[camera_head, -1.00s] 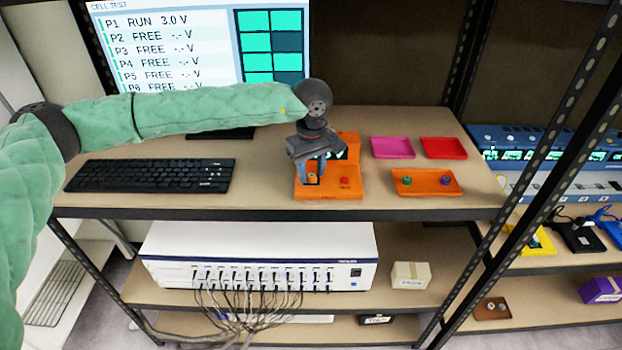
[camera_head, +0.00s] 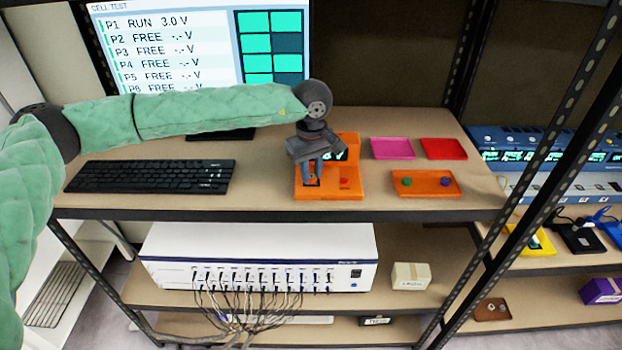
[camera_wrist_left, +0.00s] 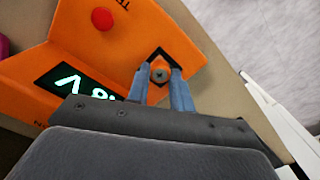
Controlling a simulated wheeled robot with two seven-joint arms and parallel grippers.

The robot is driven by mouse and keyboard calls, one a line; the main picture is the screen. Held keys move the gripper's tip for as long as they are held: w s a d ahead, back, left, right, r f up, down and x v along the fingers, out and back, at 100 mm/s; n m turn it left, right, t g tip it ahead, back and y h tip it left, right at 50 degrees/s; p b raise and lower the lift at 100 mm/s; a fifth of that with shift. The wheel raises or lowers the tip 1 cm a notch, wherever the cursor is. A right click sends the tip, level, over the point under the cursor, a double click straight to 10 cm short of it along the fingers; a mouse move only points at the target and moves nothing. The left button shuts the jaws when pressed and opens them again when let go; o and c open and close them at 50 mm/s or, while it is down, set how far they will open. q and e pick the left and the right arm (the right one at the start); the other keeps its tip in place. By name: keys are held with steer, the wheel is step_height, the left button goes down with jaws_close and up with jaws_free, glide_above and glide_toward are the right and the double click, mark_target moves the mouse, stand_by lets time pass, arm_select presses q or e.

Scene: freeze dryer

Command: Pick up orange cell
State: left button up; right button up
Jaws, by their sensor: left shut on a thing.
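The orange cell (camera_wrist_left: 160,73) stands in the dark square socket of the orange tester (camera_wrist_left: 185,35); its grey top and a bit of orange show in the left wrist view. My left gripper (camera_wrist_left: 161,82) has its blue fingers closed on either side of the cell, pointing down at the socket. In the head view the left gripper (camera_head: 311,181) is at the left part of the tester (camera_head: 335,192), and the fingers hide the cell. My right gripper is in neither view.
An orange tray (camera_head: 426,191) with a green and a purple cell lies right of the tester. A pink tray (camera_head: 392,148) and a red tray (camera_head: 443,148) lie behind it. A keyboard (camera_head: 150,176) and a monitor (camera_head: 170,45) stand to the left.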

arm_select(q)
steer(key=shift+r, duration=0.15)
steer(key=shift+r, duration=2.3)
